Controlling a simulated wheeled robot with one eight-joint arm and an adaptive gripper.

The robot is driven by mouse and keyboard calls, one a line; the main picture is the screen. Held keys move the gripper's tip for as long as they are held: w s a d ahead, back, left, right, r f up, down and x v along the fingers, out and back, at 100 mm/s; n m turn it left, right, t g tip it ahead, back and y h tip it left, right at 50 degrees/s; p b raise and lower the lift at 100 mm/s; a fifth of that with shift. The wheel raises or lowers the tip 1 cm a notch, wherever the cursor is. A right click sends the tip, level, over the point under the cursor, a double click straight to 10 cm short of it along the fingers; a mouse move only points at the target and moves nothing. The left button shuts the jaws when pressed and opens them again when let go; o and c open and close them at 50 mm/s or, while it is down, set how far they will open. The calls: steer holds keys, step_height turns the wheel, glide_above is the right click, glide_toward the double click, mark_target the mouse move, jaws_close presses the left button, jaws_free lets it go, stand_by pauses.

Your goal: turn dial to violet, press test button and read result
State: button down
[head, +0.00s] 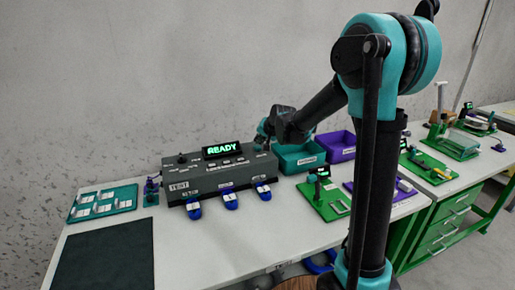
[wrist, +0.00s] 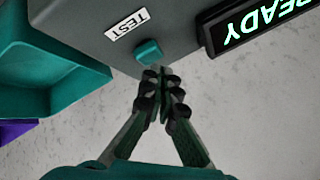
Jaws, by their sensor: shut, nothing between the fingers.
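The grey tester box (head: 220,175) stands on the table, and its lit display (head: 222,148) reads READY in green. In the wrist view the display (wrist: 258,22) shows upside down. The teal test button (wrist: 149,52) sits on the box beside a white TEST label (wrist: 127,23). My gripper (wrist: 160,73) is shut and empty, its fingertips just by the button; I cannot tell whether they touch it. In the head view my gripper (head: 262,138) is at the box's right end. A small dark knob (head: 182,157), possibly the dial, stands at the box's left; its setting is too small to read.
Several blue connectors (head: 231,201) hang at the box's front. A teal bin (head: 300,160) and a purple bin (head: 336,147) stand to its right. A teal tray (head: 103,202) and a dark mat (head: 107,255) lie to the left. Green fixtures (head: 325,196) are at right.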

mark_target(259, 148)
steer(key=shift+f, duration=0.75)
stand_by(0.8)
steer(key=shift+r, duration=0.95)
steer(key=shift+r, duration=2.5)
steer(key=shift+s, duration=0.1)
